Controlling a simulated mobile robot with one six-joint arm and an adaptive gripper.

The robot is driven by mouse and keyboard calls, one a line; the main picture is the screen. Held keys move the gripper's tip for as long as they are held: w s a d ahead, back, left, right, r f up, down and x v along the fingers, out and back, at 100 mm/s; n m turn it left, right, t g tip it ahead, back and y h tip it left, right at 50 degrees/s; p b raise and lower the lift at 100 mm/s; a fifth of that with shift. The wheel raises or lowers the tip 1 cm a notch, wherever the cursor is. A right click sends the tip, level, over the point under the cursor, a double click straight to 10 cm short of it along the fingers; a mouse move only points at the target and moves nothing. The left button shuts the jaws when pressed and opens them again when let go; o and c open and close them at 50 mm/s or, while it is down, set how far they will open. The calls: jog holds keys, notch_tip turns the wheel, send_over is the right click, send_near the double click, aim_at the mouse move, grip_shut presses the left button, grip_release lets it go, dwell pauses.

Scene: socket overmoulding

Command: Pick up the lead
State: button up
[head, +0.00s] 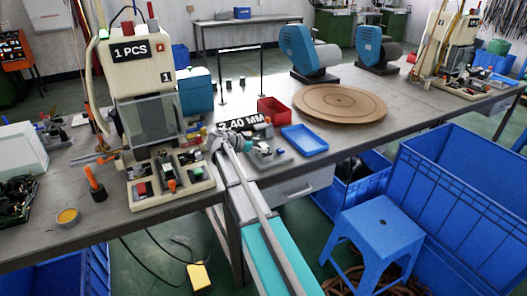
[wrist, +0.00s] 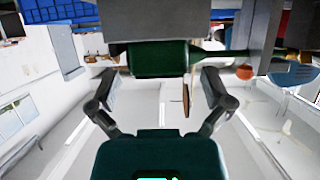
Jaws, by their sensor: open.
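My gripper (wrist: 158,84) is open, its two dark fingers spread apart in the wrist view. I see nothing held between them. A dark green rounded body (wrist: 150,58) shows beyond the fingertips; I cannot tell what it is or how far off. In the head view a long grey link reaches over the bench to the small fixtures in the middle, where the gripper end is too small to read. I cannot pick out the lead with certainty in either view. The moulding press (head: 150,125) marked "1 PCS" stands at left, with a fixture block (head: 185,190) before it.
A blue stool (head: 383,233) and large blue crate (head: 455,210) stand at the front right. Floor cables lie left of centre.

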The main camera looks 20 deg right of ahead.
jog(key=shift+x, duration=0.85)
jog(key=c, duration=1.1)
jog(key=shift+r, duration=0.15)
jog(key=shift+r+p, duration=0.9)
jog(key=shift+r, duration=0.05)
jog(key=s+r+p, duration=0.3)
jog(key=s, duration=0.1)
jog(key=s+r+p, duration=0.4)
jog(key=s, duration=0.1)
jog(key=s+r+p, duration=0.4)
jog(key=s, duration=0.1)
